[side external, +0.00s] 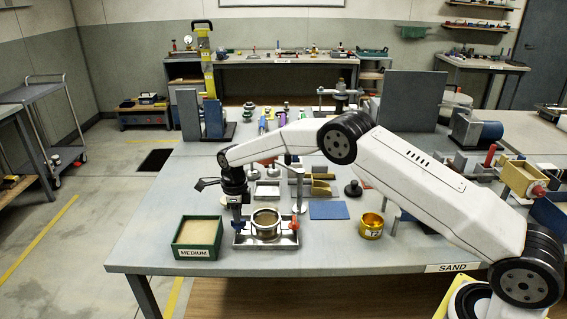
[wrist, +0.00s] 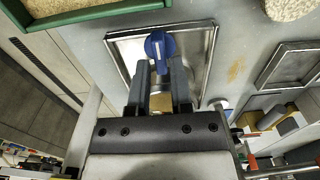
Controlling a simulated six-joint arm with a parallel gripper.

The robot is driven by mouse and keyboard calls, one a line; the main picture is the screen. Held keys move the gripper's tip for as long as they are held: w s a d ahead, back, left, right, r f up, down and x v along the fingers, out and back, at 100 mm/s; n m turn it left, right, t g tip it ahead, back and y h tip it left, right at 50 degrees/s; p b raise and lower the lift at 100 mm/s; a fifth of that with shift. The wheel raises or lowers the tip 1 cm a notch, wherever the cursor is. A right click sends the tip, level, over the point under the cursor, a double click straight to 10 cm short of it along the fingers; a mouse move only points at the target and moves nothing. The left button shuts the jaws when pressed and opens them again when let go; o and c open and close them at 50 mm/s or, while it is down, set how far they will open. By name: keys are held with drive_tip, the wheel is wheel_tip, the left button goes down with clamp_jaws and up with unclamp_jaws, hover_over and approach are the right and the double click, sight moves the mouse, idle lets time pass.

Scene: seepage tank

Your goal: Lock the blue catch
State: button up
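The blue catch (wrist: 157,45) shows in the wrist view as a rounded knob with a white mark, at the ends of my two fingers. My gripper (wrist: 159,62) has its fingers apart, one on each side of the catch's lower part; I cannot tell whether they touch it. In the side view my gripper (side external: 238,222) points down at the left end of a metal tray (side external: 264,243), and it largely hides the blue catch. A round metal ring (side external: 266,222) sits in the tray. A red catch (side external: 294,223) stands at the tray's right end.
A green box labelled MEDIUM (side external: 198,237) stands close left of the tray. A brass cup (side external: 371,226) is to the right, with a blue mat (side external: 328,210) behind. The table front (side external: 320,258) is clear; several fittings crowd the back.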

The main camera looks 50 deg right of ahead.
drive_tip(key=shift+r, duration=2.6)
drive_tip(key=shift+s+d+r+n, duration=0.2)
drive_tip(key=shift+s+r+n, duration=0.3)
drive_tip(key=shift+n, duration=0.2)
drive_tip(key=s+d+r+n+t, duration=0.1)
drive_tip(key=s+d+r+n, duration=0.1)
drive_tip(key=s+n, duration=1)
drive_tip(key=s+d+r+n+t, duration=0.1)
drive_tip(key=s+r+n, duration=0.1)
drive_tip(key=s+n, duration=1.1)
drive_tip(key=s, duration=0.7)
drive_tip(key=shift+d+n+t, duration=0.3)
drive_tip(key=shift+d, duration=0.1)
